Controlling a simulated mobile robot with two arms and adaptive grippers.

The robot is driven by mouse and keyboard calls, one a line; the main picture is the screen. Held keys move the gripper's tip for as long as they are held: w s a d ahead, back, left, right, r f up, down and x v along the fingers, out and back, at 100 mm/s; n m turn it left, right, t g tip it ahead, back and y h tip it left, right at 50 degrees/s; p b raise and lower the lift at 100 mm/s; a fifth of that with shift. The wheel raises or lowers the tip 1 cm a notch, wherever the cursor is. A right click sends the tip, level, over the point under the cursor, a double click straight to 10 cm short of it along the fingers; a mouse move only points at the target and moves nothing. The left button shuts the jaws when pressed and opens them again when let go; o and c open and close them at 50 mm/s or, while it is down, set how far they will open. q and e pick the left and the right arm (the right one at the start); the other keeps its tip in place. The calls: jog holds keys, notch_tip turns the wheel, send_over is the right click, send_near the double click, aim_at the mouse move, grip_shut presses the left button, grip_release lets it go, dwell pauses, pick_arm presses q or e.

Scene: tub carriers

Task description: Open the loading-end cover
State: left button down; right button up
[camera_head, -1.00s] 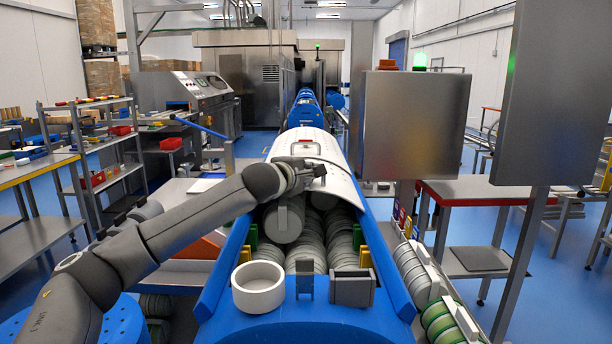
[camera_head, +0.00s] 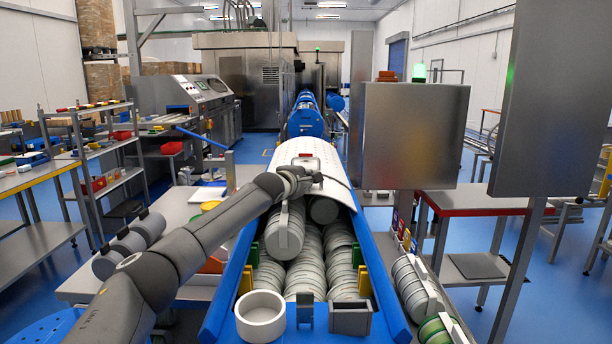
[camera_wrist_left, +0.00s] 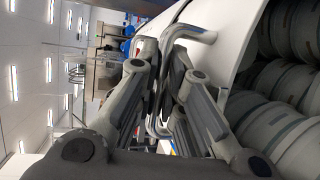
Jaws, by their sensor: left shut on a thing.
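The loading-end cover (camera_head: 318,150) is a white, curved, perforated shell over the far part of the blue trough (camera_head: 218,298). Its near end stands back, so the near part of the trough is uncovered. My left gripper (camera_head: 297,181) is at the cover's near edge. In the left wrist view the gripper (camera_wrist_left: 165,100) is shut on a bent metal bar handle (camera_wrist_left: 190,34) beside the white cover (camera_wrist_left: 232,38). The fingers hide part of the handle. My right gripper is not in view.
Stacked grey tubs (camera_head: 305,248) fill the trough. A white ring (camera_head: 260,318) and a small grey box (camera_head: 350,319) sit at its near end. A grey panel (camera_head: 415,135) on a post stands to the right. More tubs (camera_head: 130,240) lie on the left bench.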

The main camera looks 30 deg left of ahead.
pick_arm(q)
jog(key=shift+r, duration=0.1)
jog(key=c, duration=1.8)
grip_release()
jog(key=shift+v, duration=6)
jog(key=shift+d, duration=0.1)
